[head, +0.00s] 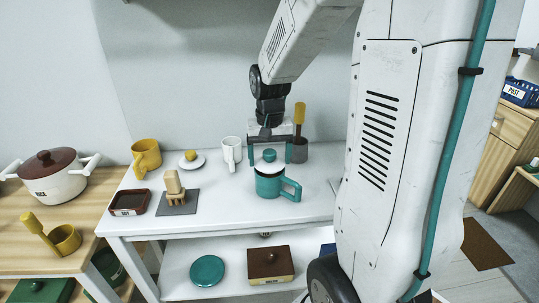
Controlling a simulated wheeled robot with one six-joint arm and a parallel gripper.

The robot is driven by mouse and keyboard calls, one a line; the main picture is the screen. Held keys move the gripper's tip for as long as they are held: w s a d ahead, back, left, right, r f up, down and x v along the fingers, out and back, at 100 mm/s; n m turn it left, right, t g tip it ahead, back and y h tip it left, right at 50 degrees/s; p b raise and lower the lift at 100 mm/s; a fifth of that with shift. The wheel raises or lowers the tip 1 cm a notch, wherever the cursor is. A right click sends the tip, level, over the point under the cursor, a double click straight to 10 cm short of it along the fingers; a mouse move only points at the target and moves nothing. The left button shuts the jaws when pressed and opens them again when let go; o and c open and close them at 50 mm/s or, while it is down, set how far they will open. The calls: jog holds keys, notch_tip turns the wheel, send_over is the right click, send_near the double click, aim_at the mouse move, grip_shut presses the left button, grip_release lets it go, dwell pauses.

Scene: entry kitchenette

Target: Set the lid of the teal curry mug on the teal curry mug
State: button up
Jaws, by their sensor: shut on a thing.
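The teal curry mug (268,186) stands upright on the white table, with its handle to the right. Its lid (270,167) is a pale disc with a teal knob, directly over the mug's mouth. My gripper (269,157) reaches down from above and is shut on the lid, with one finger on either side of the knob. The lid looks about level. I cannot tell whether it touches the mug's rim or hangs slightly above it.
A white mug (231,150) and a grey pot (298,151) with a yellow-handled tool stand behind. A yellow mug (146,154), a pale yellow-knobbed lid (192,163), a brown tray (130,203) and a wooden thing on a grey mat (178,209) are left. The table's front is clear.

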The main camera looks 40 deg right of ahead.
jog(key=shift+f, duration=0.9)
jog(key=o, duration=1)
jog(key=shift+c, duration=0.2)
notch_tip(320, 180, up, 8)
jog(key=shift+f, duration=0.1)
jog(key=s+a+r+n, duration=0.2)
jog(key=s+a+n, duration=0.1)
jog(key=s+a, duration=0.4)
jog(key=s+a+r+n+t, duration=0.1)
jog(key=s+a+r+n, duration=0.2)
jog(key=s+a, duration=0.4)
jog(key=s, duration=0.5)
jog(key=shift+a+n, duration=0.2)
jog(key=shift+n, duration=0.2)
